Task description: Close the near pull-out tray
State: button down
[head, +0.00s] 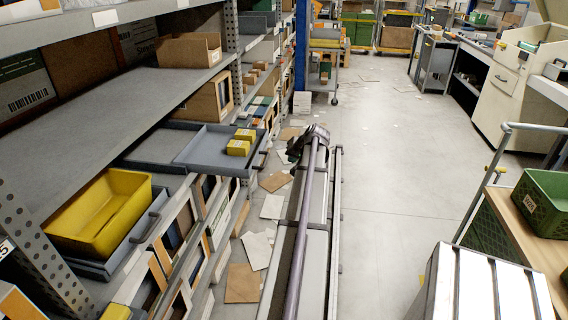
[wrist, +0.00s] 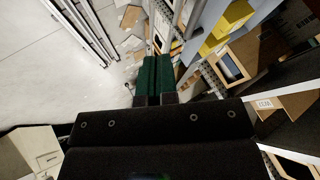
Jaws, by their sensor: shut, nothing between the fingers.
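The near pull-out tray (head: 117,264) is a grey tray at the lower left of the head view, low in the rack. It holds a yellow bin (head: 112,222) and has a dark handle (head: 146,228) on its front. Its front sticks out a little past the shelf above; how far is hard to tell. The fingers appear apart from the tray. I cannot make out the fingertips in the head view.
A farther grey tray (head: 193,151) stands pulled out into the aisle with two yellow boxes (head: 239,145) on it. Cardboard sheets (head: 243,283) lie on the floor beside the rack. A trolley with a green crate (head: 543,202) stands at right.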

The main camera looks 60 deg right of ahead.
jog(key=w+d+f+b, duration=0.1)
jog(key=w+f+b, duration=0.5)
jog(key=w, duration=0.4)
jog(key=shift+f+b, duration=0.35)
jog(key=shift+f, duration=0.1)
